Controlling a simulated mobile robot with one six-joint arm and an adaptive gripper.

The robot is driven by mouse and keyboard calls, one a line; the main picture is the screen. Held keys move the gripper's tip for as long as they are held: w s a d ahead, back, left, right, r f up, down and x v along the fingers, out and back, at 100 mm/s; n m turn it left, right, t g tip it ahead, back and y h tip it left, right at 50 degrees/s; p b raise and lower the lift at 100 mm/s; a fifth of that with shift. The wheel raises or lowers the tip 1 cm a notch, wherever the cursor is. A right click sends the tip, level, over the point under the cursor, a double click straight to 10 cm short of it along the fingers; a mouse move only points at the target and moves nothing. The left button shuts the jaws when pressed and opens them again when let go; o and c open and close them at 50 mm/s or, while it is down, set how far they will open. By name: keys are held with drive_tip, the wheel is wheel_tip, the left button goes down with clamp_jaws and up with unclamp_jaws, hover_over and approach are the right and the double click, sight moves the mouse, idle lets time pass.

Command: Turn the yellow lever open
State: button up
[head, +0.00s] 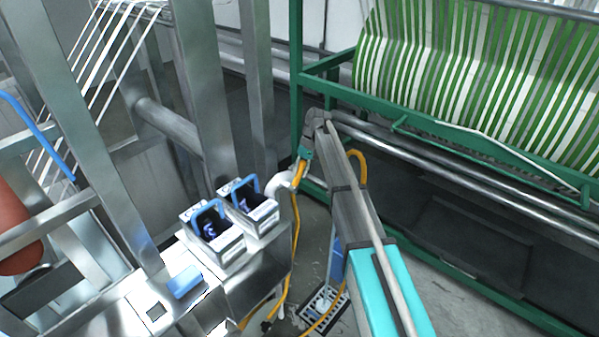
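The yellow lever (300,172) appears as a small yellow-orange piece beside a white pipe elbow (284,181), right of the metal machine frame. My arm reaches up from the bottom right and bends down at its far end. My gripper (303,157) is at the top of the yellow piece, very close to it or touching it. The fingers are small and partly hidden, so I cannot tell whether they are open or shut, or whether they hold the lever. The lever's exact angle is also unclear.
Two boxes with blue handles (212,222) (249,196) stand on a metal ledge to the left. A yellow hose (294,245) hangs down to a floor grate (323,305). A green frame (295,60) with green-striped webbing (480,80) stands to the right.

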drive_tip(key=o, duration=0.4)
drive_tip(key=shift+d, duration=0.2)
drive_tip(key=shift+o, duration=0.3)
drive_tip(key=shift+s+a, duration=0.1)
drive_tip(key=shift+a, duration=0.05)
